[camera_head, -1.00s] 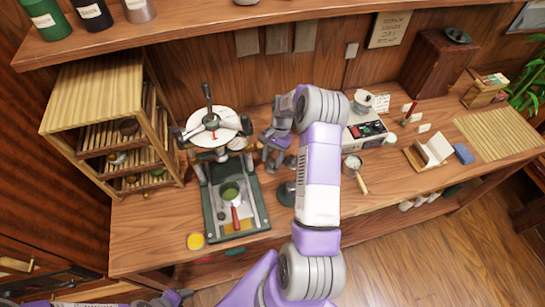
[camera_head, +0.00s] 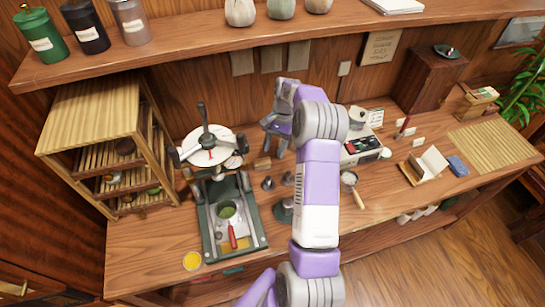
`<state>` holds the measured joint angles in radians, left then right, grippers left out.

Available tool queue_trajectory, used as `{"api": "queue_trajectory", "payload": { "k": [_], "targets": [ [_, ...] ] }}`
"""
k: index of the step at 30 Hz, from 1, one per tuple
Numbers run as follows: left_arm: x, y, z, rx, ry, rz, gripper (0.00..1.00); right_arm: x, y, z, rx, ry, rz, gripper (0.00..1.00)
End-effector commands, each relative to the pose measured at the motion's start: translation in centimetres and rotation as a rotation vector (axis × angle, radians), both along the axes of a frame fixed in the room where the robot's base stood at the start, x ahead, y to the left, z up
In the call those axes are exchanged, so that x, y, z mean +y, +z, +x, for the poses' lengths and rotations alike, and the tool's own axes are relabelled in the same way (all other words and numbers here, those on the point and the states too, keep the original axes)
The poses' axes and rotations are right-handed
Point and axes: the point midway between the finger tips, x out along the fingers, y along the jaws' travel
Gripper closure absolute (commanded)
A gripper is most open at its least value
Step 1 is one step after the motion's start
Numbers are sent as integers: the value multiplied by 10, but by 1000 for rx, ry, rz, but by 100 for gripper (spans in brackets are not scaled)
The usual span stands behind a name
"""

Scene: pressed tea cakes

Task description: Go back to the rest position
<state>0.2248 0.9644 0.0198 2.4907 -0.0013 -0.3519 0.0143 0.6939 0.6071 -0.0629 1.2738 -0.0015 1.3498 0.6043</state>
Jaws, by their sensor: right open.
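My right arm rises from the bottom middle of the head view, purple, white and grey. Its right gripper (camera_head: 276,143) is open, just right of the tea press (camera_head: 209,150), with its fingers angled down over the back of the bench (camera_head: 345,231). I see nothing between its fingers, though the wrist partly hides it. My left gripper is out of view.
A slatted rack (camera_head: 96,108) stands at the left. The press's green tray (camera_head: 250,232) holds a red-handled tool. Small dark weights lie below the gripper. A scale (camera_head: 362,150) stands right of the arm. A shelf (camera_head: 200,47) with canisters runs above.

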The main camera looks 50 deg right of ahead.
Motion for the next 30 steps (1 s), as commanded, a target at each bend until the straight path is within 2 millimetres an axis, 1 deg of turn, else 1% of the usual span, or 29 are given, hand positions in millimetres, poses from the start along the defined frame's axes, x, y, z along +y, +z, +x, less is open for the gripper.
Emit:
{"api": "queue_trajectory", "payload": {
  "k": [4, 20, 23, 30],
  "targets": [
    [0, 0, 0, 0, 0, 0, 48, -2, 5, 1, 0, 1, 1, 51],
    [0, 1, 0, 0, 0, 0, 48, -1, 5, 0, 0, 0, 1, 51],
    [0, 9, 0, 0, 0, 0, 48, -2, 13, 0, 0, 0, 1, 51],
    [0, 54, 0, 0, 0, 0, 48, -2, 59, 1, 0, 1, 0, 51]
  ]
}}
